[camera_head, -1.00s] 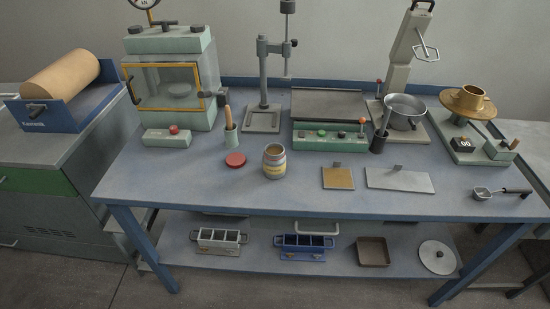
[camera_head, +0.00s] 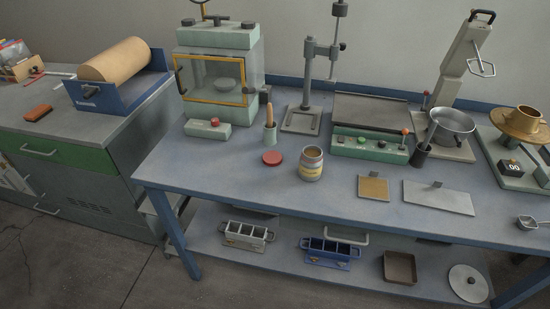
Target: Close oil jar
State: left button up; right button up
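The oil jar (camera_head: 311,164) stands upright and open on the blue-grey bench, near its front edge. It is a small jar with a yellowish label, and brownish contents show at its mouth. A round red lid (camera_head: 272,158) lies flat on the bench just left of the jar, apart from it. Neither of my grippers shows in the head view.
A green control box (camera_head: 370,149) and a dark cup (camera_head: 421,156) stand behind and right of the jar. A cup with a wooden-handled tool (camera_head: 270,133) stands behind the lid. A tan plate (camera_head: 374,188) lies to the right. Bench (camera_head: 240,180) in front is clear.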

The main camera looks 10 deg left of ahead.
aim_at(311, 164)
jog(key=i+l+u, duration=0.4)
jog(key=l, duration=0.25)
jog(key=i+l+u, duration=0.2)
jog(key=l, duration=0.15)
